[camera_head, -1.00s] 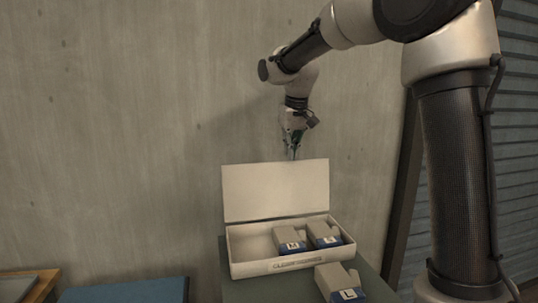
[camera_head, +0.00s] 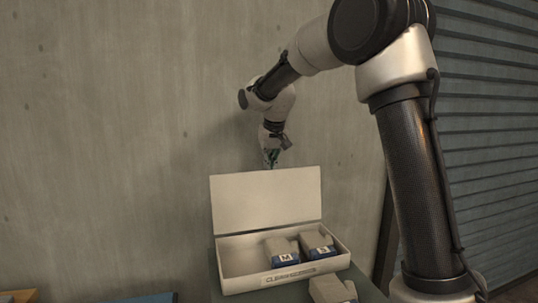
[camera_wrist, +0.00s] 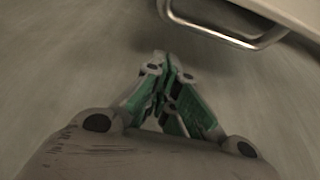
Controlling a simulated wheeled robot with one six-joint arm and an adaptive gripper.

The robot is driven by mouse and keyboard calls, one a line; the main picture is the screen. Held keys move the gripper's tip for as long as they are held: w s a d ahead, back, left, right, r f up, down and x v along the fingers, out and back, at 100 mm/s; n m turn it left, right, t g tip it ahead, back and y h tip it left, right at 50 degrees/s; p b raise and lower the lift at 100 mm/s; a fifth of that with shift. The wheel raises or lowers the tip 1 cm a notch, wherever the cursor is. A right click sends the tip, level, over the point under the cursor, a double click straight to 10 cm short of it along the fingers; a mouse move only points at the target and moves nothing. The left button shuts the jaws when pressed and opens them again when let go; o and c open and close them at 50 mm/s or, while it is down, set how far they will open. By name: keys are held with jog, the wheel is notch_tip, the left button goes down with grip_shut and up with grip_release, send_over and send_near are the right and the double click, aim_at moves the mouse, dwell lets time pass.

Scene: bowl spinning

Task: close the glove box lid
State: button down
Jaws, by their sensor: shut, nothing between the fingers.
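The glove box lid (camera_head: 266,199) stands open, nearly upright, at the back of the white glove box (camera_head: 285,281). My gripper (camera_head: 271,163) is just above and behind the lid's top edge, its fingertips partly hidden by the lid. In the wrist view my gripper (camera_wrist: 165,65) has its green fingers together with nothing between them. Two glove packs, one marked M (camera_head: 282,251) and one beside it on the right (camera_head: 318,244), lie inside the box. The left part of the box is empty.
A third glove pack (camera_head: 331,289) lies in front of the box on the table. A concrete wall (camera_head: 100,130) rises close behind my gripper. In the wrist view a metal bar handle (camera_wrist: 225,38) on a pale surface is near the fingertips.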

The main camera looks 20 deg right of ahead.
jog(key=shift+s+r, duration=0.1)
jog(key=shift+s, duration=1.2)
jog(key=shift+s+r+t, duration=0.2)
jog(key=shift+s+t, duration=0.2)
